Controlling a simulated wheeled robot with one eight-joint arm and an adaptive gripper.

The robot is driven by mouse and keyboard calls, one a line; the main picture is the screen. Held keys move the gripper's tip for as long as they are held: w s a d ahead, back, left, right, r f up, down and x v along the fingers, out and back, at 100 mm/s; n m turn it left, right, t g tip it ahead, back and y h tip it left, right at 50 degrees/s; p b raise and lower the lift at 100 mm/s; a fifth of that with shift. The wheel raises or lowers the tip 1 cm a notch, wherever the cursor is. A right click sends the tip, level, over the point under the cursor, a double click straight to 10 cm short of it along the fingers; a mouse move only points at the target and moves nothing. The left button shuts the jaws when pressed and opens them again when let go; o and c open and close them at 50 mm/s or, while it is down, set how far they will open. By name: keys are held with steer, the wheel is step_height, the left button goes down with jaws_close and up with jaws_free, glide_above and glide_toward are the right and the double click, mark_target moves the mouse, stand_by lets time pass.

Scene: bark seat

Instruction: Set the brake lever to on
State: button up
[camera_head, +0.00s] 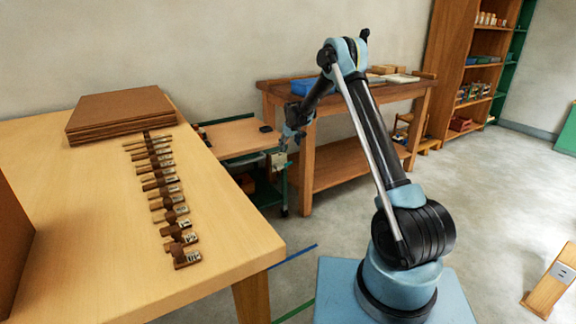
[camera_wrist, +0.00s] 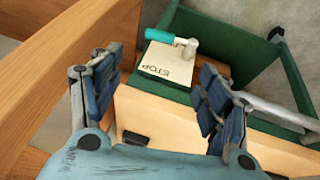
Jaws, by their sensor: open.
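The brake lever (camera_wrist: 170,38) has a teal grip and a metal pivot at its right end. It sits at the far edge of a cream box (camera_wrist: 166,63) marked STOP, whose lettering is upside down in the wrist view. The grip points left. My gripper (camera_wrist: 158,82) is open and empty, one finger on each side of the box in the picture, with the lever beyond the fingertips. In the head view my gripper (camera_head: 291,131) hangs just above the pale box (camera_head: 279,159) at the right end of the green-framed cart (camera_head: 236,138). The lever is too small to make out there.
A wooden workbench (camera_head: 345,95) stands close behind and right of my gripper. A table (camera_head: 80,235) with a row of small brown tools (camera_head: 166,200) is at left. A dark small block (camera_head: 266,129) lies on the cart top.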

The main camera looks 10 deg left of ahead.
mark_target(289, 163)
steer(key=x, duration=1.6)
steer(key=shift+w+f, duration=0.1)
steer(key=shift+c, duration=0.2)
steer(key=c, duration=1.4)
steer(key=shift+c, duration=0.4)
steer(key=shift+d, duration=0.15)
